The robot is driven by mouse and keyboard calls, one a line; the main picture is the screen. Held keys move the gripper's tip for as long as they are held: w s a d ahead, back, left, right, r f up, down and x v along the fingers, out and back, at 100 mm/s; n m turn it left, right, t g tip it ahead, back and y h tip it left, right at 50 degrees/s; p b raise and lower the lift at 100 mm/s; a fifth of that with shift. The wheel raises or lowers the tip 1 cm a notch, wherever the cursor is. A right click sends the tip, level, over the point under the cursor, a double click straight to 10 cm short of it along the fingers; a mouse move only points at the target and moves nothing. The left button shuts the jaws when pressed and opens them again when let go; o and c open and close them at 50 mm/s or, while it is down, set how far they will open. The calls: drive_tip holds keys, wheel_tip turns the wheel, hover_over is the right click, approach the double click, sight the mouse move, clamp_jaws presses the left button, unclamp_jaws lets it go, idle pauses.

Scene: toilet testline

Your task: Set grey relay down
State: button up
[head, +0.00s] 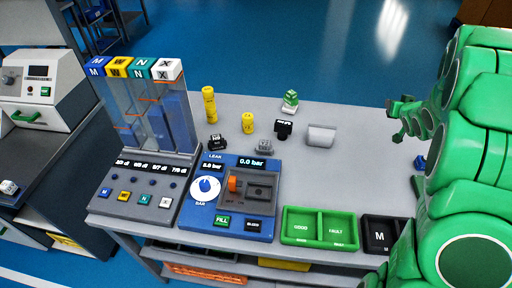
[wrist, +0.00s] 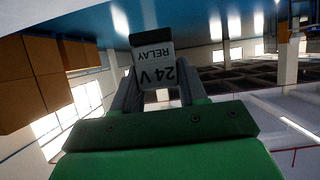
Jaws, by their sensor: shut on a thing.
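The grey relay (wrist: 153,68), labelled "24 V RELAY", is between the two fingers of my gripper (wrist: 156,88) in the wrist view. Its label reads upside down there. My gripper is shut on it. In the head view my gripper (head: 398,118) is at the right, above the right part of the grey table (head: 362,165). The relay cannot be made out in the head view.
A green tray (head: 319,211) marked GOOD and FAULT and a black tray (head: 381,219) marked M are at the front edge. A blue leak tester (head: 205,219) is left of them. Several small parts stand mid-table, including a grey cylinder (head: 321,136). The table between them and my gripper is clear.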

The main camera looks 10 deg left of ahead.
drive_tip(key=s+a+r+n+g+y, duration=0.15)
drive_tip(key=a+n+y, duration=0.35)
drive_tip(key=a, duration=1)
drive_tip(key=s+a+r+n+g+y, duration=0.1)
drive_tip(key=a+r+n+g+y, duration=0.3)
drive_tip(key=a, duration=1.1)
drive_tip(key=s+a+f+n+g+y, duration=0.2)
drive_tip(key=s+a+f+n+g, duration=0.25)
drive_tip(key=s+a, duration=0.45)
drive_tip(key=s+a+f+n+g+y, duration=0.25)
drive_tip(key=s+a+n, duration=0.25)
drive_tip(key=s+a, duration=0.45)
drive_tip(key=shift+g, duration=0.25)
drive_tip(key=w+a+f, duration=0.1)
drive_tip(key=w+f, duration=0.2)
drive_tip(key=w+a+f, duration=0.1)
drive_tip(key=w+f, duration=0.2)
drive_tip(key=w+a+f, duration=0.1)
drive_tip(key=w+f, duration=0.1)
drive_tip(key=w, duration=0.1)
drive_tip(key=shift+w+a+f, duration=0.2)
drive_tip(key=shift+w+f, duration=0.2)
drive_tip(key=shift+w+a+f, duration=0.25)
drive_tip(key=shift+w+f, duration=0.25)
drive_tip(key=shift+f, duration=0.2)
drive_tip(key=shift+w+f, duration=0.2)
drive_tip(key=shift+f, duration=0.35)
drive_tip(key=shift+a+f, duration=0.1)
drive_tip(key=shift+f, duration=1.1)
